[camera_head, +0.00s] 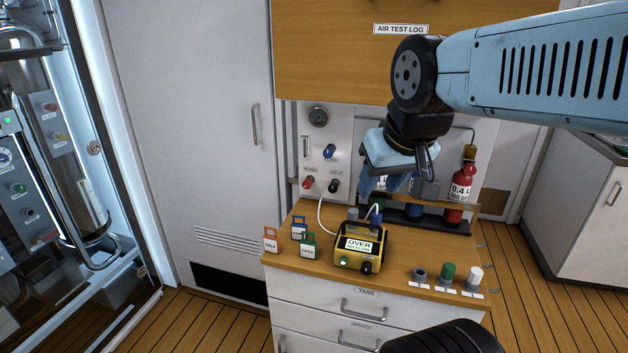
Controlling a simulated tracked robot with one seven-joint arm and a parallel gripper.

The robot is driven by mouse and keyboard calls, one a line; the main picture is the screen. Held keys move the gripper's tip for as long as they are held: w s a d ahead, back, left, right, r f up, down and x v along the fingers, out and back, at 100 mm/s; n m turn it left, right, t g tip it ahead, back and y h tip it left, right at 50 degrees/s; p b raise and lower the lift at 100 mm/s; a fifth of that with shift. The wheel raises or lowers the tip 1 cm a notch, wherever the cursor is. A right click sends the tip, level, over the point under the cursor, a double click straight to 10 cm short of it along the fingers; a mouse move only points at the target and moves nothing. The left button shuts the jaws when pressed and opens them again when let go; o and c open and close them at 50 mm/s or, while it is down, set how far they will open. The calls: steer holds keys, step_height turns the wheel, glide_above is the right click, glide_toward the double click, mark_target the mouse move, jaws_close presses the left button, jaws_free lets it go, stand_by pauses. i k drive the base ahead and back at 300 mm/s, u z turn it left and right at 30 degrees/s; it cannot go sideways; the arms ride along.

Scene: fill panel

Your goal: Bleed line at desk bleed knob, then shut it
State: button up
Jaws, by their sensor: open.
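My gripper (396,184) hangs above the back of the wooden desk, pointing down, in front of the wall panel and bottle rack. It is open, and I see nothing between its fingers. On the wall panel are a blue knob (329,151), a red knob (308,182) and a black knob (334,185), all left of my gripper. Their labels are too small to read surely, so I cannot tell which is the bleed knob. A yellow tester (350,265) on the desk shows "OVER" on its display, with a green light and a black knob (366,267) on its front.
A thin white hose (321,212) runs from the panel towards the tester. Several coloured tags (308,250) stand at the desk's left. Three small caps (447,272) stand at its front right. A red bottle (459,192) stands in the rack. A round gauge (318,116) tops the panel.

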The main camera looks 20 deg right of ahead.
mark_target(306, 184)
steer(key=k, duration=1.05)
steer(key=u, duration=0.55)
steer(key=i, duration=1.5)
